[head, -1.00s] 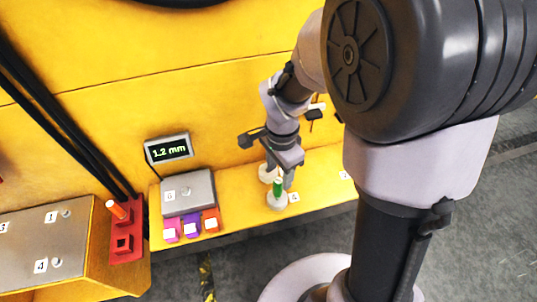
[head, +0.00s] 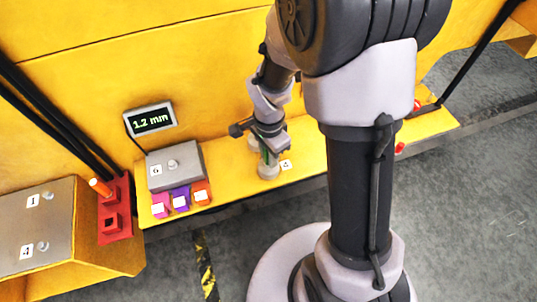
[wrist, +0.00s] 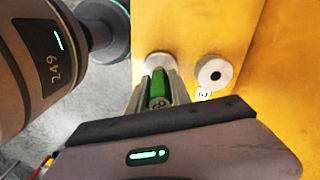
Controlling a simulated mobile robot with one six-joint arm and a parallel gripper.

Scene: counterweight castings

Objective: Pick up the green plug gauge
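The green plug gauge (wrist: 158,88) stands upright between the two fingers of my gripper (wrist: 158,92) in the wrist view. A finger lies close along each side of it; whether both touch it is too fine to tell. Its foot is at a pale round holder (wrist: 158,60) on the yellow ledge. In the head view my gripper (head: 268,150) points down over this holder (head: 268,171), and the fingers mostly hide the gauge.
A second round holder (wrist: 215,74) with a dark hole stands beside it. On the ledge (head: 330,152) to the left are a grey box (head: 175,165) and magenta, purple and orange blocks. A display (head: 150,119) reads 1.2 mm. A red block (head: 115,215) holds an orange peg.

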